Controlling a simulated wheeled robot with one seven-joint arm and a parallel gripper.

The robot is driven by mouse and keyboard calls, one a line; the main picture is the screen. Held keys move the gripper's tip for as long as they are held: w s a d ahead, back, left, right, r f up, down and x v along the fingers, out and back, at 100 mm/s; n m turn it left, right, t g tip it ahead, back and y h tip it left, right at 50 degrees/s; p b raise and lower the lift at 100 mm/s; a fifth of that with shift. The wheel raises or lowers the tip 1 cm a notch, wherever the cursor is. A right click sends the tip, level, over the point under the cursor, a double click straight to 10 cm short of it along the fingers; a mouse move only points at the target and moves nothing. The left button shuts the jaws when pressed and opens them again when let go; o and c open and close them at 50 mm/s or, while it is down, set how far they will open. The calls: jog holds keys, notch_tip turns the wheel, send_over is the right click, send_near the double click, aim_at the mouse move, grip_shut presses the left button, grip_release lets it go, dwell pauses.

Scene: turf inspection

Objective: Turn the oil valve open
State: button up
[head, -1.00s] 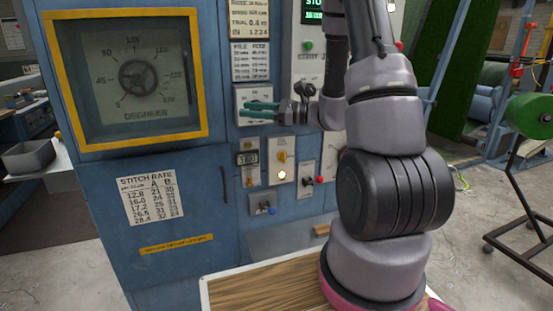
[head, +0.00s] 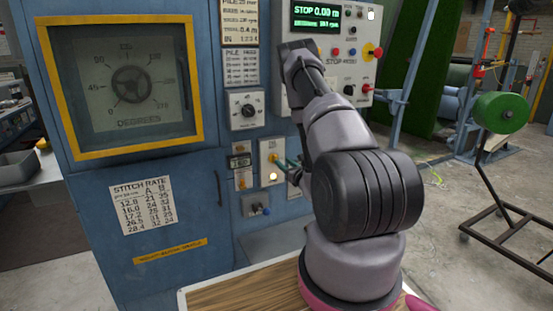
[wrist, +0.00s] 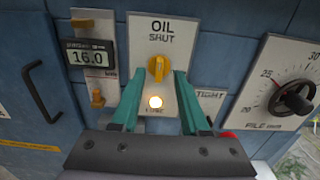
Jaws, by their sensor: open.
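The oil valve is a small yellow knob (wrist: 158,68) on a pale plate (wrist: 163,27) marked OIL and SHUT in the wrist view. The knob stands upright, in line with the word SHUT above it. In the head view the oil plate (head: 265,149) is on the blue cabinet front, just left of my gripper. My gripper (wrist: 155,73) is open and empty, with one teal finger on each side of the knob in the wrist picture. I cannot tell how far the fingertips are from the plate. My gripper (head: 283,163) is partly hidden by my arm in the head view.
A lit round lamp (wrist: 155,102) sits below the knob. A 16.0 display (wrist: 88,57) is to the left, a pile dial (wrist: 292,98) to the right, and a black handle (wrist: 38,92) at far left. A wooden tabletop (head: 240,293) lies below.

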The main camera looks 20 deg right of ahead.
jog(key=w, duration=0.6)
jog(key=shift+w, duration=0.2)
jog(key=shift+a, duration=0.1)
jog(key=shift+c, duration=0.3)
grip_shut()
